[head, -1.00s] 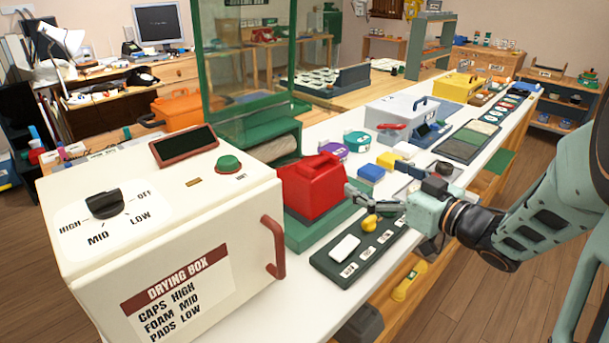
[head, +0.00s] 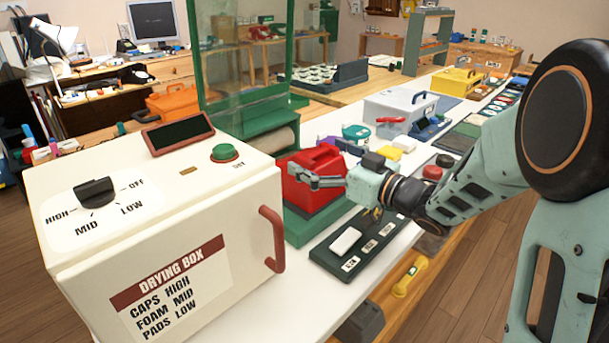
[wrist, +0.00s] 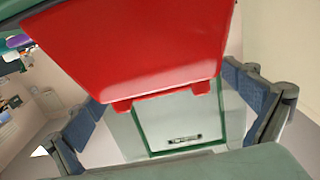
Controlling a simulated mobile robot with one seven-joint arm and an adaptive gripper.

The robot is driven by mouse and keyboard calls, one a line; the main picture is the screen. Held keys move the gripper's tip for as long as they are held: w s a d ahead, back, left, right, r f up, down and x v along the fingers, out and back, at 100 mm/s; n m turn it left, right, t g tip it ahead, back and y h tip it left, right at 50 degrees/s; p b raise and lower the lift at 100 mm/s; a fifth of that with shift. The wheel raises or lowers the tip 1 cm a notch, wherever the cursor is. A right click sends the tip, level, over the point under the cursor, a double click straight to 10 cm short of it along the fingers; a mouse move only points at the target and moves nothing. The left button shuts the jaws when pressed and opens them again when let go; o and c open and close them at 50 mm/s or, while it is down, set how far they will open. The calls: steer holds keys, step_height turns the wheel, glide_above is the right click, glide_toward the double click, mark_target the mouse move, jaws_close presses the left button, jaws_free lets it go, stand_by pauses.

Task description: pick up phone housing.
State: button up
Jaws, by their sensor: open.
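The red phone housing (head: 312,177) sits on a green stand (head: 305,226) on the white bench, just right of the drying box. My gripper (head: 312,166) is in front of its right side, with one finger reaching across its front and the other toward its back. In the wrist view the red housing (wrist: 140,50) fills the top middle, with two small red feet on its lower edge. My open gripper (wrist: 172,110) has its blue-padded fingers to the left and right, apart from each other. I cannot tell whether either finger touches the housing.
The cream drying box (head: 165,240) with a red handle (head: 272,240) stands close on the left. A dark tray (head: 352,248) with a white block (head: 346,241) lies below my gripper. A white case (head: 398,110) and a yellow case (head: 457,80) stand farther back.

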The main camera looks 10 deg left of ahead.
steer(key=shift+w+a, duration=0.3)
steer(key=shift+a, duration=0.15)
steer(key=c, duration=1.8)
steer(key=shift+c, duration=0.7)
steer(key=shift+r, duration=0.1)
